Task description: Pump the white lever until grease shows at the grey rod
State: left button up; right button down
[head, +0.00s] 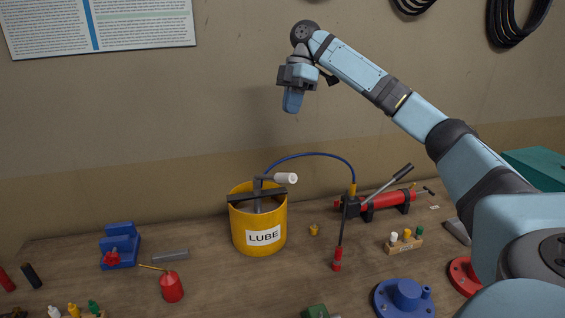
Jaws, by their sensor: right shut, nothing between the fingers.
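A yellow drum labelled LUBE (245,240) stands on the wooden bench. A white handle (286,178) sticks out to the right above its rim, on a dark crossbar and a grey upright rod (257,194). I see no grease on this rod. A blue hose (315,155) arches from the drum to a thin dark rod with a red end (337,259). My right gripper (292,103) is high above the drum and the white handle, apart from both. It points down, shut and empty. My left gripper is not in view.
A red grease gun (388,203) with a raised grey lever lies right of the drum. A blue vise-like block (119,246), a grey bar (170,256) and a red oil can (171,287) stand left. A blue flange (403,298) is at front right.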

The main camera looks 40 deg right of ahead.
jog(key=shift+s+d, duration=0.1)
jog(key=b, duration=0.2)
send_near(281, 174)
jog(key=x, duration=0.5)
jog(key=shift+f, duration=0.1)
jog(key=shift+s+f, duration=0.25)
jog(key=shift+f, duration=0.4)
jog(key=s+f+t+b, duration=0.3)
jog(key=f, duration=0.4)
jog(key=shift+s+a+f+n+t+h, duration=0.2)
jog(key=shift+s+a+n+t+h, duration=0.1)
jog(key=shift+a+t, duration=0.15)
